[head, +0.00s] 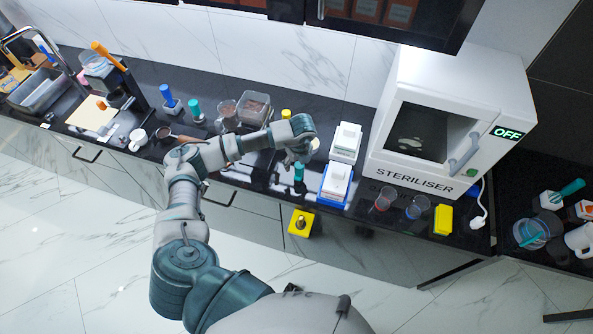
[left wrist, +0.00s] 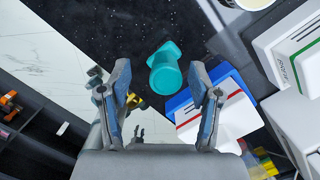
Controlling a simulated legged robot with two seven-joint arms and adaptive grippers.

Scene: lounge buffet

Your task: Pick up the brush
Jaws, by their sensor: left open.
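A teal upright object (head: 299,172), which looks like the brush's handle, stands on the dark counter near its front edge. In the left wrist view this teal piece (left wrist: 165,75) shows from above, with a rounded end and a short part to its upper right. My left gripper (head: 298,155) is above it, with open fingers. In the left wrist view the fingers (left wrist: 160,90) are on either side of the teal piece in the picture, with gaps to both. Its lower end and any bristles are hidden. My right gripper is not in view.
A white device on a blue base (head: 335,185) stands close on the right, with another white device (head: 346,143) behind it. The white steriliser (head: 440,125) is farther right. Another teal-handled item (head: 195,108) stands left.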

